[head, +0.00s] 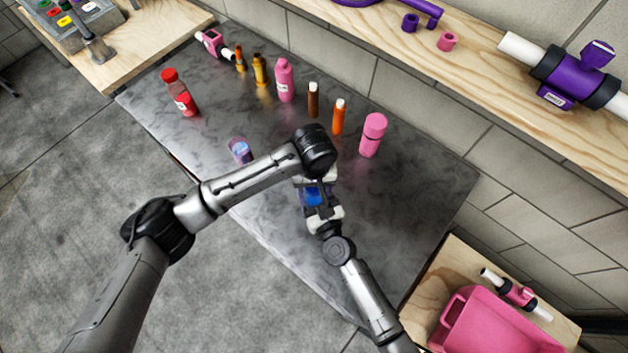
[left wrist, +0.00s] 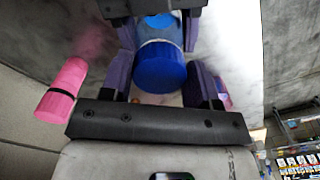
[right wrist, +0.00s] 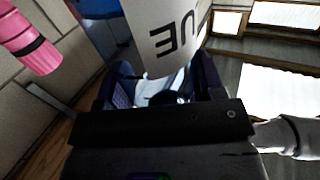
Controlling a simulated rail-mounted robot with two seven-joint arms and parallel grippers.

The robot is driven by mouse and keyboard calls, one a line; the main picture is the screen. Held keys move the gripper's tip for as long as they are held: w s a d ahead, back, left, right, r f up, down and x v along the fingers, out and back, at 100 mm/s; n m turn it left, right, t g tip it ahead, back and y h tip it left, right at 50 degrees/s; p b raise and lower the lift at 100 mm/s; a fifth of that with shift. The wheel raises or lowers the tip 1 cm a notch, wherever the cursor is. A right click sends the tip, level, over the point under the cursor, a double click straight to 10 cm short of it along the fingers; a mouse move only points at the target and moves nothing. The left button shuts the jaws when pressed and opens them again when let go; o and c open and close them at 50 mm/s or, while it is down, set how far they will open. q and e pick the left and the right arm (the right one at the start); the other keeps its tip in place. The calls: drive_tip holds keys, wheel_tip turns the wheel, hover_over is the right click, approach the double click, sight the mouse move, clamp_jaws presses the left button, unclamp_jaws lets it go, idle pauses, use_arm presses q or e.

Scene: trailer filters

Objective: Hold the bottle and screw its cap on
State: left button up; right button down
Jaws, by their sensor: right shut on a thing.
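The bottle with a white label (right wrist: 168,35) is in my right gripper, which is shut on it; the gripper's fingers (right wrist: 165,85) are on both sides of it in the right wrist view. The blue cap (left wrist: 160,68) shows at the bottle's end in the left wrist view, in line with the clear blue body behind it. My left gripper (left wrist: 160,90) is open around the cap, with a finger on each side and a gap on the left. In the head view blue shows between the two grippers (head: 313,194). The cap's thread is hidden.
On the dark table (head: 400,220) stand a red bottle (head: 180,92), a purple-blue bottle (head: 240,150), a pink bottle (head: 372,135) and several small bottles at the back. A wooden shelf (head: 480,60) runs behind. A pink bin (head: 490,325) is at the lower right.

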use_arm(q)
drive_tip(key=c, duration=0.6)
drive_tip(key=m, duration=0.4)
drive_tip(key=shift+m, duration=0.3)
drive_tip(key=m, duration=1)
drive_tip(key=shift+w, duration=0.1)
drive_tip(key=m, duration=0.6)
drive_tip(key=o, duration=1)
drive_tip(key=shift+r, duration=2.25)
